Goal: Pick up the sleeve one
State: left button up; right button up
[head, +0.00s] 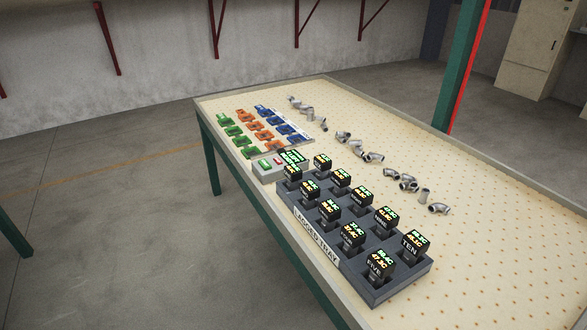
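A dark tray (403,287) sits near the table's front edge. It holds two rows of black blocks with lit green and orange readouts. The nearest blocks are marked FIVE (379,266) and TEN (413,245). No label reading ONE is legible; the far-end block of the front row (292,176) is too small to read. Several grey metal pipe fittings lie in a loose line behind the tray. Most look like bent elbows; one short piece (424,195) looks straighter. I cannot tell which thing is sleeve one. Neither gripper is in view.
A control box (266,168) with a green button stands at the tray's far end. Beyond it, green, orange and blue pieces (262,128) stand in rows on a board. The perforated table top (500,250) is clear at the right. A green post (466,70) rises behind the table.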

aim_at(292, 174)
jog(key=i+j+z, duration=0.45)
jog(key=j+z, duration=0.15)
jog(key=i+j+z, duration=0.15)
jog(key=j+z, duration=0.2)
jog(key=i+j+z, duration=0.1)
jog(key=j+z, duration=0.2)
jog(key=j, duration=0.15)
